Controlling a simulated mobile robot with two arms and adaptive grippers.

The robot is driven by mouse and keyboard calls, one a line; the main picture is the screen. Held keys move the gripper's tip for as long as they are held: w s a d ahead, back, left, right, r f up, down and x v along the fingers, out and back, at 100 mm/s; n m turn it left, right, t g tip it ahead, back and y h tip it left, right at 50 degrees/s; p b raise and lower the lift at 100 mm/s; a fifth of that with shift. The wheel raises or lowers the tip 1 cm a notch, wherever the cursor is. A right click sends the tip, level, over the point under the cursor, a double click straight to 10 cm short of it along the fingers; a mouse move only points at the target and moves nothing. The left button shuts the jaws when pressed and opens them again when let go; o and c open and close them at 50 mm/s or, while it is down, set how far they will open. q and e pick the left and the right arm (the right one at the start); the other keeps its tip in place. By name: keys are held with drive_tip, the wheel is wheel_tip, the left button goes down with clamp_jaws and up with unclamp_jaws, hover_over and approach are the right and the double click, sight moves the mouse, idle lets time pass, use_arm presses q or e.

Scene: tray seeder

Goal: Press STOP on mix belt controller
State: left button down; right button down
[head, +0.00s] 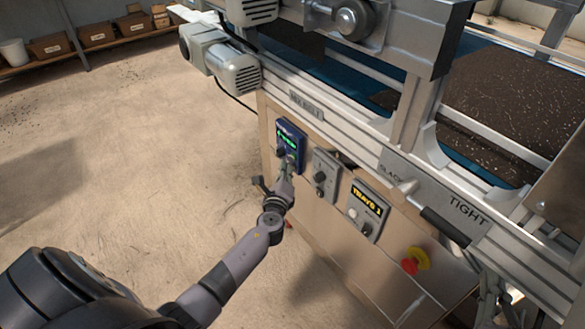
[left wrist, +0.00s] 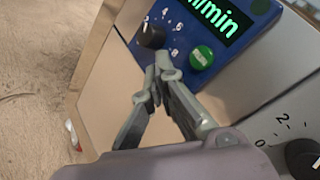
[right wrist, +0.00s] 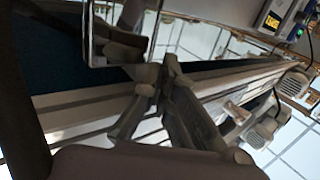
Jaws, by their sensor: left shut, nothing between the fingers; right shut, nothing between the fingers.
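The mix belt controller (head: 291,140) is a blue box with a lit green display, on the machine's front panel below the "MIX BELT" label. In the left wrist view the controller (left wrist: 190,15) shows a black dial knob (left wrist: 151,36) and a green button (left wrist: 201,57). No STOP button is visible; my fingertips cover part of the controller's lower face. My left gripper (left wrist: 160,70) is shut and empty, its tips at that lower face between knob and green button; I cannot tell whether they touch.
A grey dial box (head: 325,176) and a "TRAYS 1" box (head: 367,210) sit right of the controller. A red emergency knob (head: 411,265) is lower right. A lever (head: 440,225) sticks out from the rail.

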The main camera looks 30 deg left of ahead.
idle(0.4)
use_arm(q)
drive_tip(key=shift+s+a, duration=0.25)
drive_tip(key=shift+s, duration=0.4)
use_arm(e)
drive_tip(key=shift+s+f+g, duration=0.1)
drive_tip(key=shift+f+g, duration=0.2)
drive_tip(key=shift+f, duration=0.15)
use_arm(q)
drive_tip(key=shift+s, duration=0.1)
use_arm(e)
drive_tip(key=shift+d, duration=0.1)
use_arm(q)
drive_tip(key=shift+s+a, duration=0.35)
drive_tip(key=shift+s, duration=0.4)
drive_tip(key=shift+s+a, duration=0.3)
drive_tip(key=shift+s, duration=0.45)
drive_tip(key=shift+s+a, duration=0.35)
drive_tip(key=shift+s, duration=0.4)
use_arm(e)
drive_tip(key=shift+s+d+f+g, duration=0.15)
drive_tip(key=shift+f+g, duration=0.25)
drive_tip(key=shift+f, duration=0.2)
use_arm(q)
drive_tip(key=shift+d, duration=0.1)
